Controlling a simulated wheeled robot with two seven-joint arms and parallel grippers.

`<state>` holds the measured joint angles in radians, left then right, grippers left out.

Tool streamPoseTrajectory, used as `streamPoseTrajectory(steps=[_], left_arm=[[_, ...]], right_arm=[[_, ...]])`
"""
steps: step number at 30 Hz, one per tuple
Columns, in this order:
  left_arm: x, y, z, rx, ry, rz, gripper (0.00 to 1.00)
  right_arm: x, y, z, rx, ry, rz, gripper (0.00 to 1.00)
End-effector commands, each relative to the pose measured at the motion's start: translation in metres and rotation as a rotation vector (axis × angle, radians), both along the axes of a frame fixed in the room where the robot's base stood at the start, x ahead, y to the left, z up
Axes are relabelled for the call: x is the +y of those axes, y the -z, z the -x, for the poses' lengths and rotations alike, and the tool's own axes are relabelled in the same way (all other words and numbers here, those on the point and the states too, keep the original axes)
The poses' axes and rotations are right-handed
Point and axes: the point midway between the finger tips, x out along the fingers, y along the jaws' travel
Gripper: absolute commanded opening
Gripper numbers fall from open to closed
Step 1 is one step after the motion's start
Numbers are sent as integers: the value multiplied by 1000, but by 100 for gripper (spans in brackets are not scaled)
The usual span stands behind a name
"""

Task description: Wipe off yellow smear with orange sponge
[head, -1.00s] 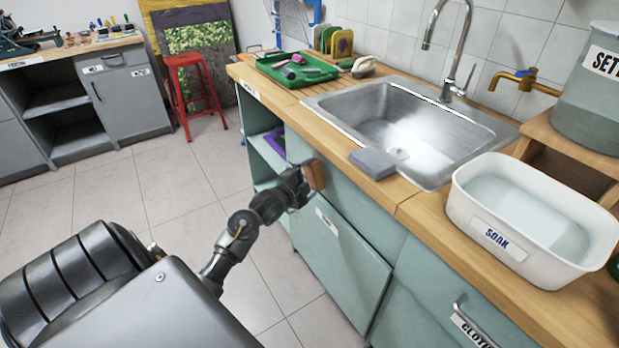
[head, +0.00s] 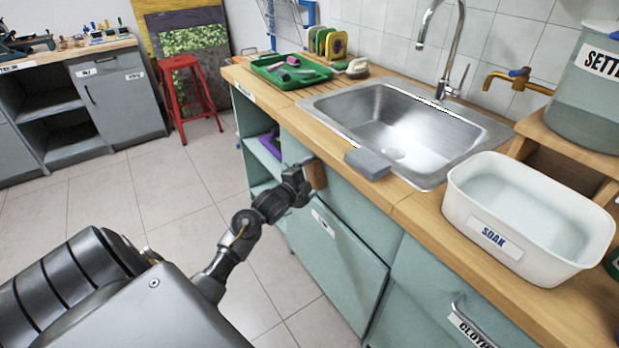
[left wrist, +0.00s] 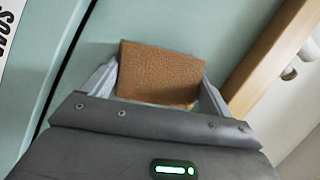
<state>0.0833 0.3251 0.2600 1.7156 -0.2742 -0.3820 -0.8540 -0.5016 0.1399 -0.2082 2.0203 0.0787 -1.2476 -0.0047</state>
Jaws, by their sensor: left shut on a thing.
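The orange-brown sponge (head: 319,175) is in my left gripper (head: 308,183), in front of the pale green cabinet front just below the worktop edge. In the left wrist view the sponge (left wrist: 158,72) sits between the two fingers of the left gripper (left wrist: 158,85), which are shut on it. Its broad face is toward the cabinet panel (left wrist: 215,35); I cannot tell whether it touches. No yellow smear can be made out in either view; the sponge and gripper hide part of the panel. My right gripper is out of view.
The wooden worktop (head: 410,208) overhangs close above the sponge. On it are a grey block (head: 367,163), a sink (head: 395,120), a white SOAK tub (head: 530,210) and a green tray (head: 290,72). A red stool (head: 185,95) stands behind on open tiled floor.

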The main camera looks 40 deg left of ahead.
Motion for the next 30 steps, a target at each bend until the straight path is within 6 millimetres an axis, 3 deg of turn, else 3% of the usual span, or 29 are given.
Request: streamPoseTrajectory(steps=[17, 30], left_arm=[[-37, -1, 13, 1, 1, 1, 64], [-37, -1, 10, -2, -1, -1, 64]], right_arm=[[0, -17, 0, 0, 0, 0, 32], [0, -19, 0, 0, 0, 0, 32]])
